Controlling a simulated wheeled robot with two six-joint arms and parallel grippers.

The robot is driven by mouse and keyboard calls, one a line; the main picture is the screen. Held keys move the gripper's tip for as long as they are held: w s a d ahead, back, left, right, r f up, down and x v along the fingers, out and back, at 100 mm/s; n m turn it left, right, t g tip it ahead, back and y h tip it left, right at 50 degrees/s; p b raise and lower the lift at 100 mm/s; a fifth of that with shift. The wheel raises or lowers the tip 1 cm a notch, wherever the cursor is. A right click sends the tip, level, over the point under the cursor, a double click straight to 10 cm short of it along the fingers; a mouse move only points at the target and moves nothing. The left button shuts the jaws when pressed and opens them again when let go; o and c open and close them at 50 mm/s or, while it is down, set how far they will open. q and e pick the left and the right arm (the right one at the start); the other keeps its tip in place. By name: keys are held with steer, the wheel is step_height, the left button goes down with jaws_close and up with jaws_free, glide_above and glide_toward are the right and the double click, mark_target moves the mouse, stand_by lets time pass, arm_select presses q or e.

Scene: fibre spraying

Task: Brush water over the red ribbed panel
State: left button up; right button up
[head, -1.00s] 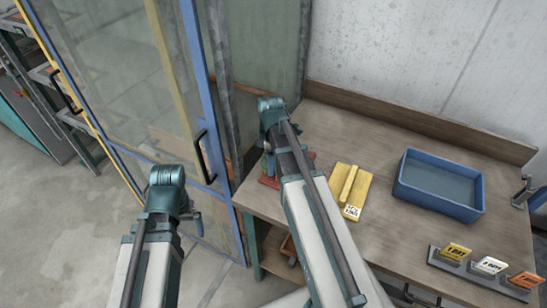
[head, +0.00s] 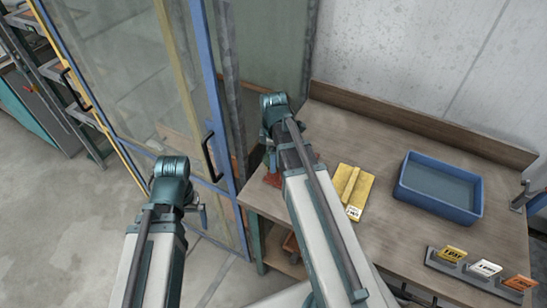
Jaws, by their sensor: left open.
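The red ribbed panel (head: 272,179) lies on the bench near its left end, mostly hidden behind my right arm; only red edges show. My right gripper (head: 271,162) is over or beside it, largely covered by its own arm, so its jaws and anything in them cannot be made out. A blue tray (head: 408,192) with a grey-blue, water-like surface inside stands on the right of the bench. My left gripper (head: 202,217) is open, pointing down in front of the glass door, left of the bench and away from the panel. I see no brush clearly.
A yellow panel (head: 362,186) with a raised rib and a white tag lies between my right arm and the tray. A grey holder (head: 455,266) with yellow, white and orange cards is at the front right. A blue-framed glass door (head: 222,100) stands close on the left.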

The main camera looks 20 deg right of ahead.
steer(key=shift+r+p, duration=0.75)
steer(key=shift+r, duration=0.35)
steer(key=shift+r, duration=0.1)
step_height(320, 180, up, 3)
steer(key=p, duration=0.3)
